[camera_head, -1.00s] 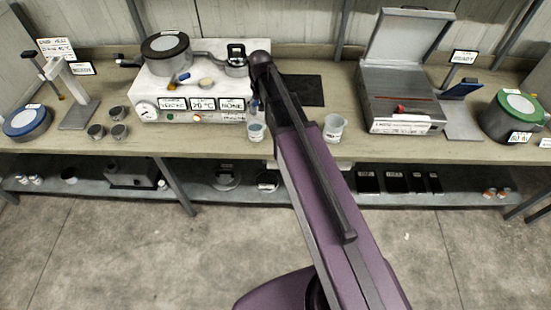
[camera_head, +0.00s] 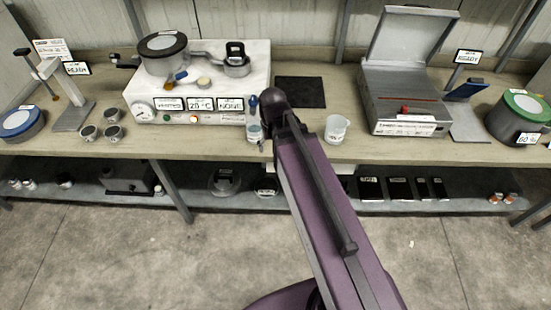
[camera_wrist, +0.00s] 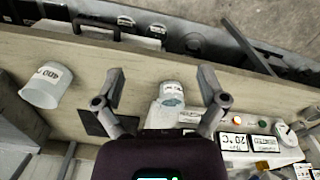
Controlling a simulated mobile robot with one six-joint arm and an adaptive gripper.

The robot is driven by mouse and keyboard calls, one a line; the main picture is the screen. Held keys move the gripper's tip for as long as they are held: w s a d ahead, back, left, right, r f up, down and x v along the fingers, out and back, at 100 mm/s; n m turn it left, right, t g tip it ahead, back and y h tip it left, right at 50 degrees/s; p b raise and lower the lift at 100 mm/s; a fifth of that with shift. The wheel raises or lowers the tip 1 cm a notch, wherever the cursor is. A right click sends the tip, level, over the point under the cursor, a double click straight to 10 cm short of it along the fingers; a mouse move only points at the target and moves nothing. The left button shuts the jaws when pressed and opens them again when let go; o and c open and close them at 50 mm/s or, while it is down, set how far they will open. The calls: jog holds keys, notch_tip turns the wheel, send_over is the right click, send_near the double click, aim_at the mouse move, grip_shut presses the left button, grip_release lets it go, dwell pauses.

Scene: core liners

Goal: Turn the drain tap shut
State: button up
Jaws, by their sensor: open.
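A white bench unit (camera_head: 235,80) bears a grey drum with a dark lid (camera_head: 163,53). A small blue and yellow fitting (camera_head: 180,76) below the drum may be the drain tap; it is too small to tell its setting. In the head view my arm hides my gripper.
A white beaker (camera_head: 336,129) and a dark mat (camera_head: 300,92) lie right of the unit. An open grey case (camera_head: 405,95) stands further right. Several small cups (camera_head: 112,132) stand left. The bench front edge is near my arm.

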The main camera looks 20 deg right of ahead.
jog(key=shift+s+f+b, duration=0.25)
jog(key=shift+s+f, duration=0.1)
jog(key=shift+s, duration=0.35)
jog(key=shift+s+f+b, duration=0.2)
jog(key=shift+s+f, duration=0.1)
jog(key=shift+s, duration=0.4)
